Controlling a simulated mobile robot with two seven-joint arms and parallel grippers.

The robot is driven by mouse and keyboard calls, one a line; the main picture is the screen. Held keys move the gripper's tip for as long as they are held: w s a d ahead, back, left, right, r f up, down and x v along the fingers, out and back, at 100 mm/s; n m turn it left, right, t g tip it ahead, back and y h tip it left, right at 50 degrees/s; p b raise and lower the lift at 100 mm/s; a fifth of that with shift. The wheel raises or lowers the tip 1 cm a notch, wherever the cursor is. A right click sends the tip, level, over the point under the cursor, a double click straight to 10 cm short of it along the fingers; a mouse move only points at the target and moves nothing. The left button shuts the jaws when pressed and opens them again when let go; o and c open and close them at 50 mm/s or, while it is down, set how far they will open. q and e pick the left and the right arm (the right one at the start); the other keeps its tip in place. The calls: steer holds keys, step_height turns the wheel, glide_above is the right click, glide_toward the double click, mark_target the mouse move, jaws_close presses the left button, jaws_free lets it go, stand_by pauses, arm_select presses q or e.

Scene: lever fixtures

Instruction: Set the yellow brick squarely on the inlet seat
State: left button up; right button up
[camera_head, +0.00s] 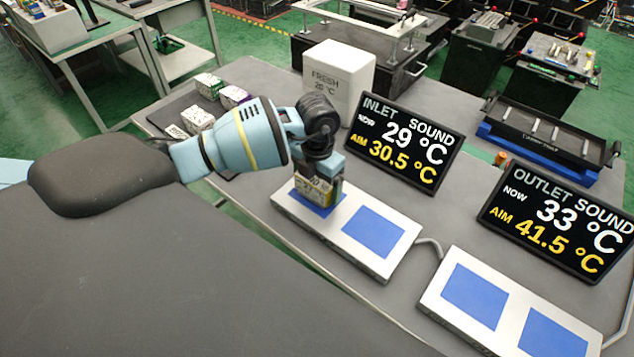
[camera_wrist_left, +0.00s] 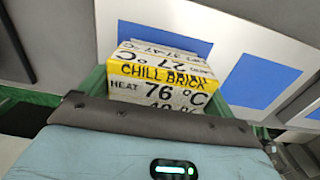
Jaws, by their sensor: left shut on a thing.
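The yellow brick (camera_head: 312,190), a white block with a yellow "CHILL BRICK" band, is between the jaws of my left gripper (camera_head: 318,182). It also shows in the left wrist view (camera_wrist_left: 160,88), with "HEAT 76 °C" on its side. The brick is over the left blue pad (camera_head: 327,207) of the white inlet plate (camera_head: 343,252), below the "INLET SOUND" display. I cannot tell whether its underside touches the pad. The plate's right blue pad (camera_head: 373,235) is bare. My gripper is shut on the brick and hides part of it. My right gripper is out of view.
The inlet display (camera_head: 405,145) reads 29 °C, aim 30.5 °C. The outlet display (camera_head: 560,220) stands behind the outlet plate (camera_head: 440,308), whose blue pads are bare. A white "FRESH 20 °C" block (camera_head: 338,80) stands behind my gripper. Several bricks stand at the left, one green-marked (camera_head: 208,86).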

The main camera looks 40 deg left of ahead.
arm_select(q)
steer(key=shift+f, duration=0.2)
steer(key=shift+f, duration=0.1)
steer(key=o, duration=0.9)
steer(key=shift+o, duration=0.2)
step_height(320, 180, up, 12)
steer(key=shift+r, duration=0.15)
